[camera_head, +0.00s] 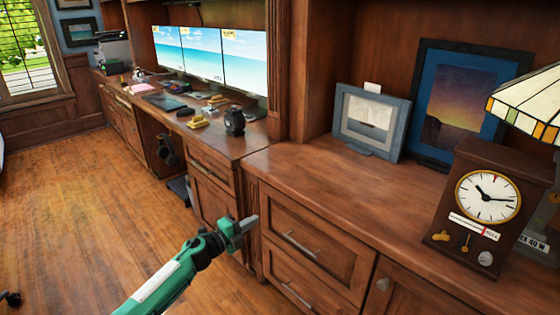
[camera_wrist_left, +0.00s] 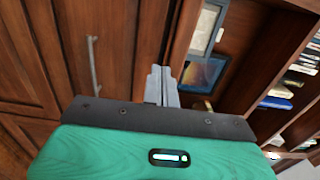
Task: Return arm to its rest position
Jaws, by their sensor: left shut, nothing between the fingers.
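My left gripper (camera_head: 245,225) is at the end of my green arm, which comes in from the bottom left of the head view. It is in the air in front of the drawers (camera_head: 310,245) of the wood cabinet, below the countertop's level in the picture. Its fingers are together with nothing between them. In the left wrist view the grey fingers (camera_wrist_left: 162,82) show side by side, pointing away past the drawer fronts. My right gripper shows in neither view.
A clock (camera_head: 487,200) and a stained-glass lamp (camera_head: 530,105) stand on the right counter. Framed pictures (camera_head: 370,120) lean behind. Monitors (camera_head: 245,60), a dark mug (camera_head: 234,121) and small items lie on the desk. The wood floor (camera_head: 90,210) at left is mostly open.

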